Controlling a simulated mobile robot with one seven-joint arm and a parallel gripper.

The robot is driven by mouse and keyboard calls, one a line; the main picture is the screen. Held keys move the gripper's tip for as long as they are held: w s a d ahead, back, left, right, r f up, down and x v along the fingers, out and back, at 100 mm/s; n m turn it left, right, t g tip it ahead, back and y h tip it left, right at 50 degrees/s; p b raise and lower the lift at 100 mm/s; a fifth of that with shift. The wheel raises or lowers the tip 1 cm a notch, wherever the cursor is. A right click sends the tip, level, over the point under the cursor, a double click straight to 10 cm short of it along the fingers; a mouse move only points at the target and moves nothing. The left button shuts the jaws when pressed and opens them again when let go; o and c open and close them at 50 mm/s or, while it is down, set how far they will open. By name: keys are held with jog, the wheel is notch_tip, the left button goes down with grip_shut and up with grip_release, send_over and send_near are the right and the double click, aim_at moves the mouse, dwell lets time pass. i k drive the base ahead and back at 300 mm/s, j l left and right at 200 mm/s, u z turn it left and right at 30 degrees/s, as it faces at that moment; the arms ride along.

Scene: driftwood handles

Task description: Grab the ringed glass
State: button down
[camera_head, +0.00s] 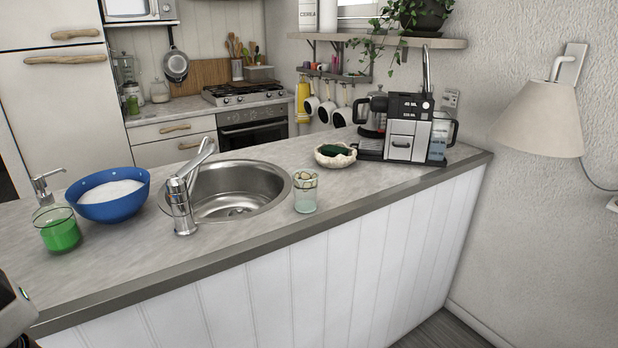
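Part of my arm shows at the lower left edge of the picture. My gripper's fingers are not in view, and nothing touches either glass.
The counter (265,232) has a steel sink (236,190) with a tap (183,195). A blue bowl (112,203) of white contents is left. Behind the ringed glass are a shell-like dish (335,160) and a coffee machine (405,135). A lamp (540,120) hangs right.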

aim_at(306, 192)
jog(key=i+l, duration=0.25)
jog(key=i, duration=0.2)
jog(key=i+l, duration=0.2)
jog(key=i, duration=0.25)
jog(key=i+l, duration=0.25)
jog(key=i, duration=0.2)
